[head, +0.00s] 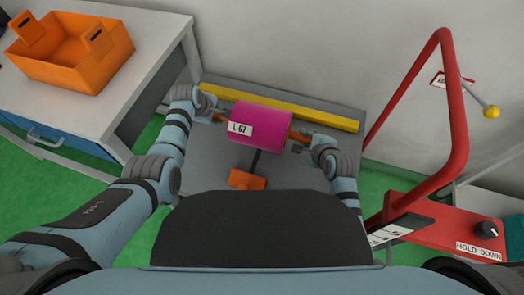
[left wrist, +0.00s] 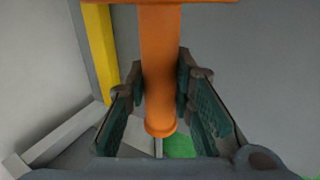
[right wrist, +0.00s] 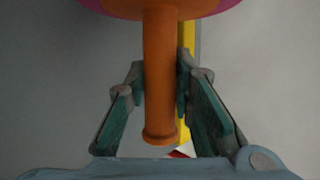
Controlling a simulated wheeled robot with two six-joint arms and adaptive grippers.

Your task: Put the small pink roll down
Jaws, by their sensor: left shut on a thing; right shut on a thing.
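The pink roll (head: 262,124), with a white label reading L-67, is held level between my two arms in the head view. An orange core end sticks out at each side of it. My left gripper (head: 216,114) is shut on the left core end (left wrist: 159,70). My right gripper (head: 298,139) is shut on the right core end (right wrist: 159,75). The roll is over a grey platform (head: 200,160); I cannot tell whether it touches anything beneath. In the right wrist view the pink edge (right wrist: 110,8) shows at the top.
A yellow bar (head: 330,119) runs along the platform's back edge. An orange block on a dark lever (head: 247,180) is in front of the roll. An orange bin (head: 60,62) stands on a table at left. A red frame (head: 458,110) with a HOLD DOWN panel is at right.

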